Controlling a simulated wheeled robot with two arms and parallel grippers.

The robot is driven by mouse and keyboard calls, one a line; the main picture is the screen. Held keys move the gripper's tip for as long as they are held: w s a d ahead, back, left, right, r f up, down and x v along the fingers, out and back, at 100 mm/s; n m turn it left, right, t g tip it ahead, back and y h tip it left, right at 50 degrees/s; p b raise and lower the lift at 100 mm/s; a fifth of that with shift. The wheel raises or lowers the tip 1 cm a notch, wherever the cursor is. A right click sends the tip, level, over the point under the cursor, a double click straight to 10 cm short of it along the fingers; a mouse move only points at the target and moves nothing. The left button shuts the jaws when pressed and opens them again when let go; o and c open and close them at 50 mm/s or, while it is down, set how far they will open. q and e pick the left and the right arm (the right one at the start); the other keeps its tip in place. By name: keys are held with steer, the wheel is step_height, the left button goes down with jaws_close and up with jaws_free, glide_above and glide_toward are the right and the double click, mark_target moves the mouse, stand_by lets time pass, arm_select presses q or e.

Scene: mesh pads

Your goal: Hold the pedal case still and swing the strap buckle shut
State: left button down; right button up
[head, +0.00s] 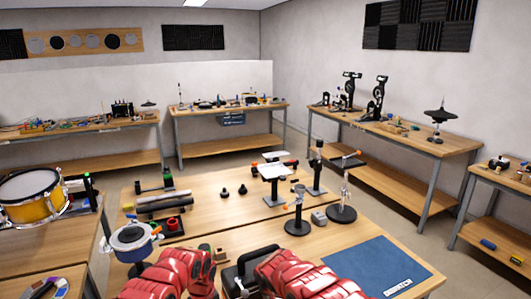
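A black case (247,266), which looks like the pedal case, sits at the front edge of the near wooden table, between my two red arms. A dark bar like a handle runs along its top, and a small pale piece (240,284) shows on its near side; I cannot tell if this is the strap buckle. My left arm (172,274) comes in on its left, and my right arm (300,274) overlaps its right side. The fingertips of both grippers cannot be made out, and neither can any contact with the case.
A blue mat (376,279) lies right of my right arm. A blue-rimmed round pot (132,240) stands left. Black-based stands (297,225) and a small grey block (319,218) stand behind. The table's middle is mostly clear. A yellow drum (30,198) is far left.

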arm_select(q)
steer(key=shift+f, duration=0.1)
arm_select(e)
steer(key=v, duration=0.7)
steer(key=shift+r, duration=0.15)
steer(key=shift+s, duration=0.15)
arm_select(q)
steer(key=c, duration=0.7)
jaws_free()
